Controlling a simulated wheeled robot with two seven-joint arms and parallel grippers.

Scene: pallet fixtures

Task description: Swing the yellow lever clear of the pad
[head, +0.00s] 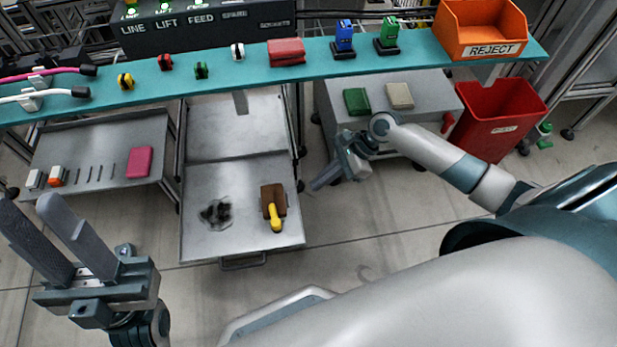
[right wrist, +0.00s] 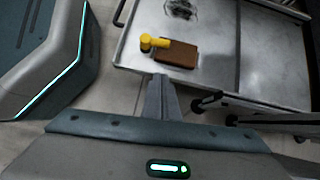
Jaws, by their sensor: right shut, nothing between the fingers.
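The yellow lever (head: 274,217) sits on a metal cart tray, with one end over the brown pad (head: 272,195) and the other reaching past its near edge. In the right wrist view, the lever (right wrist: 154,42) overlaps one end of the brown pad (right wrist: 182,56). My right gripper (head: 318,186) is shut and empty, to the right of the pad and apart from it. Its closed fingers (right wrist: 160,84) show below the pad in the right wrist view. My left gripper (head: 25,203) is open and empty at the lower left, well away from the lever.
The tray (head: 200,248) has a raised rim and a dark stain left of the pad. A teal shelf (head: 225,80) with small parts crosses behind. A side table (head: 105,140) stands left; a grey cabinet (head: 430,88) and red bin (head: 497,125) stand right.

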